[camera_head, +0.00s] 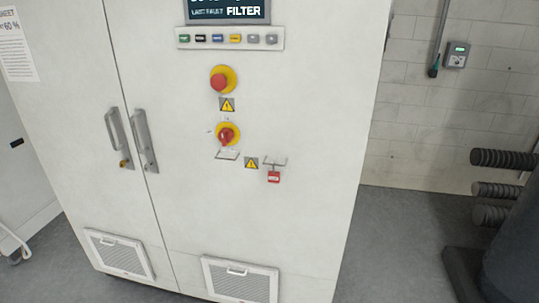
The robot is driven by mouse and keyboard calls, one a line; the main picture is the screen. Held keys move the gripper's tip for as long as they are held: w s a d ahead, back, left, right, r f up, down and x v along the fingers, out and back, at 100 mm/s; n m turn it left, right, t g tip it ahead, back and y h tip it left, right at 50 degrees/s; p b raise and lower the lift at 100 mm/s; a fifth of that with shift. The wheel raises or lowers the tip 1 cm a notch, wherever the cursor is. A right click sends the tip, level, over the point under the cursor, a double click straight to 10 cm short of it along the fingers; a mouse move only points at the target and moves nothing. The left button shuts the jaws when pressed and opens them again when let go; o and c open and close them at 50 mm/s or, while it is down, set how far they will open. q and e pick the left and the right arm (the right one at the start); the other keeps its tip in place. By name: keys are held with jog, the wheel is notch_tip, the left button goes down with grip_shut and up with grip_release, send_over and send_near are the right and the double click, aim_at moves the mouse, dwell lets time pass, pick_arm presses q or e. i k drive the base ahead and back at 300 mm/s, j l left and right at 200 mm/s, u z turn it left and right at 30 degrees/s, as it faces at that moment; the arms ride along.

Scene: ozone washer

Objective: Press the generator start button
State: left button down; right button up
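A tall white cabinet (270,125) fills the middle of the view. Below its display (227,12) is a button strip (230,47) with a row of small push buttons. The leftmost is a green button (184,38), then a dark one (200,38), a blue one (217,38), a yellow one (235,38) and grey ones. Their labels are too small to read, so I cannot tell which is the generator start button. The display reads "LAST FAULT FILTER". Neither of my grippers is in view.
Below the strip are a red mushroom button (218,82), a red rotary switch (226,135) and a red padlock (273,176). Door handles (145,140) stick out at left. Dark ribbed cylinders (504,158) stand at right. Floor (395,245) is clear right of the cabinet.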

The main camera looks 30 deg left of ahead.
aim_at(183, 38)
jog(key=u, duration=1.3)
